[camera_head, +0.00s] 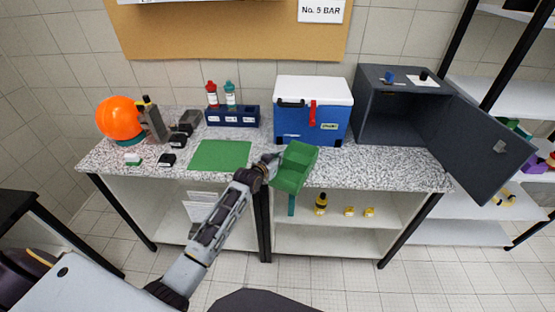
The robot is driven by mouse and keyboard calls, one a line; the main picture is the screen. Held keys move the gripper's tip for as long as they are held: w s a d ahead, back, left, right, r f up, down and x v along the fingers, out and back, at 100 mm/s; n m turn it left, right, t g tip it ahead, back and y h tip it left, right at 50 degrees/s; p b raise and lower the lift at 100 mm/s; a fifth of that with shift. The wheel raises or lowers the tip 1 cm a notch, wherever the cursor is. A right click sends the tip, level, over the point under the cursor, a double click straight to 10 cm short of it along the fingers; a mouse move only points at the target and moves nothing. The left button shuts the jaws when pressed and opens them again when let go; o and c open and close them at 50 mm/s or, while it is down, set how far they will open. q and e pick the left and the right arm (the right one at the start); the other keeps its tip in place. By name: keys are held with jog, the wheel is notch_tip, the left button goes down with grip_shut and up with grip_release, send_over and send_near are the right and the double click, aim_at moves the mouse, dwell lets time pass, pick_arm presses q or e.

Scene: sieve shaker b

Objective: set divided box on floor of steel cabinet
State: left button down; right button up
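The green divided box (294,167) is tilted in front of the blue and white cooler, near the counter's front edge. My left gripper (273,160) reaches up from below and is shut on the box's left side; its fingertips are small and partly hidden. Whether the box touches the counter I cannot tell. The dark grey steel cabinet (372,77) stands at the counter's right end, with its door (480,150) swung wide open to the right. My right gripper is out of view.
A flat green mat (220,155) lies on the speckled counter (380,176). A blue bottle rack (232,117), an orange helmet (119,118) and small dark items are farther left. Counter before the cabinet is clear.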

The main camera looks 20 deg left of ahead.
pick_arm(q)
jog(key=c, duration=1.6)
grip_release()
jog(key=shift+c, duration=0.2)
jog(key=shift+r, duration=0.1)
jog(key=v, duration=1.2)
jog(key=shift+b, duration=0.45)
jog(key=shift+o, duration=0.2)
